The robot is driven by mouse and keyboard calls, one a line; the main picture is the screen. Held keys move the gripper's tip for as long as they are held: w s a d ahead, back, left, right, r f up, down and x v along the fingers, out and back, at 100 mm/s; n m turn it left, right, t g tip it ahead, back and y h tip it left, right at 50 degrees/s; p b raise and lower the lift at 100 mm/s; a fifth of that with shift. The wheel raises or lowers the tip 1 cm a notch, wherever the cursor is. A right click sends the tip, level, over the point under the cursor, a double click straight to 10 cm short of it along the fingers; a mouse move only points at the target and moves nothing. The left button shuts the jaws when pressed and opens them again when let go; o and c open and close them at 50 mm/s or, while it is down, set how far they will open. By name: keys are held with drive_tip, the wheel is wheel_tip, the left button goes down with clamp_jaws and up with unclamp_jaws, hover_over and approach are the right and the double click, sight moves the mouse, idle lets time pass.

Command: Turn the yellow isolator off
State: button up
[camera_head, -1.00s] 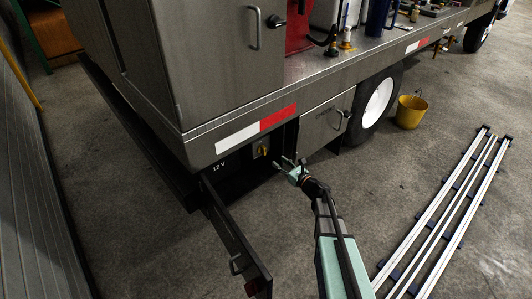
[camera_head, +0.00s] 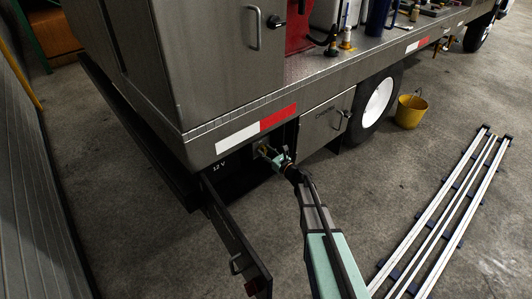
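The yellow isolator (camera_head: 262,149) is a small knob on a plate in the dark recess under the truck deck, right of the "12 V" lettering. It is now partly covered by my gripper (camera_head: 266,151), whose fingers reach to it from the lower right. The fingers look apart, but they are too small to tell whether they touch the knob. The knob's exact angle cannot be made out.
An open dark door (camera_head: 232,235) with a handle stands out below and left of the recess. A closed metal locker (camera_head: 325,121) is right of it, then a wheel (camera_head: 378,98) and a yellow bucket (camera_head: 411,111). Rails (camera_head: 440,215) lie on the floor at right.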

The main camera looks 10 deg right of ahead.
clamp_jaws()
drive_tip(key=shift+f+n+b, duration=0.15)
drive_tip(key=shift+n+b, duration=0.15)
drive_tip(key=shift+b, duration=0.35)
drive_tip(key=n+b, duration=0.8)
drive_tip(key=b, duration=0.5)
drive_tip(key=n+b, duration=0.9)
drive_tip(key=b, duration=0.5)
drive_tip(key=shift+s+a+f+b, duration=0.1)
drive_tip(key=shift+a+f+b, duration=0.1)
drive_tip(key=shift+b, duration=0.1)
drive_tip(key=shift+r+n, duration=0.1)
drive_tip(key=shift+n, duration=0.2)
drive_tip(key=shift+o, duration=1)
unclamp_jaws()
